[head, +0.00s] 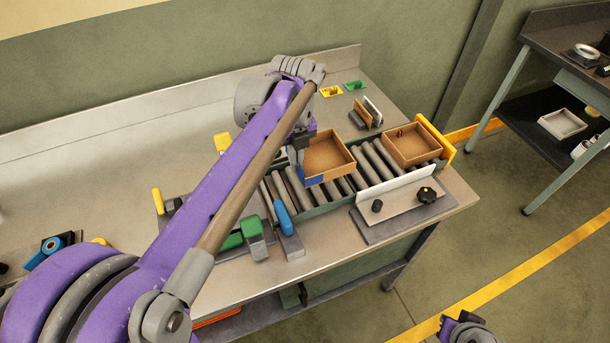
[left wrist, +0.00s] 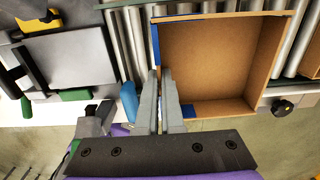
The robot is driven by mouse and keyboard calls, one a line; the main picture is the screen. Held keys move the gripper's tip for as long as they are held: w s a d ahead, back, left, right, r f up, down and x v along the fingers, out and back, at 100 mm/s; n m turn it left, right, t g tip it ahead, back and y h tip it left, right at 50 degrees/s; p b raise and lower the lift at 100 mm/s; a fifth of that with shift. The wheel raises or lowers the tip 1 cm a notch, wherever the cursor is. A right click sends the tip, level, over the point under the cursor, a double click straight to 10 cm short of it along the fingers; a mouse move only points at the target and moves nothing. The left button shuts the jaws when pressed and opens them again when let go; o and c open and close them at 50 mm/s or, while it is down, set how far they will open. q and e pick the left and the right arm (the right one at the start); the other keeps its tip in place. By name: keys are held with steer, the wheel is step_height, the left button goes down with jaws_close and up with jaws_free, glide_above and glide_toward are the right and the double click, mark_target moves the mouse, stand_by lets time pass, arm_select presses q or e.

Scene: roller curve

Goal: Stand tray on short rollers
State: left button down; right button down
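A brown open tray (head: 343,168) with blue corner marks sits on the roller conveyor, left of a second brown tray. My left gripper (head: 298,160) is at its left wall. In the left wrist view my left gripper (left wrist: 160,74) has its two fingers close together, one on each side of the wall of the tray (left wrist: 262,62). The wall looks pinched between them, near a blue mark. Grey rollers (head: 372,160) show between the trays, and more rollers (head: 290,188) lie left of the tray. My right gripper (head: 465,330) is only partly in view at the bottom edge, away from the table.
The second tray (head: 436,152) lies by a yellow end plate (head: 447,146). A pale guide plate with black knobs (head: 427,195) stands at the front. Blue-handled (head: 283,215) and green (head: 252,228) clamps are left of the tray. Small yellow and green items lie behind.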

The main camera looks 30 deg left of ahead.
mark_target(297, 189)
arm_select(q)
step_height(297, 189, down, 2)
steer(key=shift+s+f, duration=0.1)
steer(key=shift+f, duration=2.35)
steer(key=shift+f, duration=0.2)
steer(key=c, duration=1.1)
jaws_free()
steer(key=shift+o, duration=0.2)
steer(key=shift+r, duration=0.15)
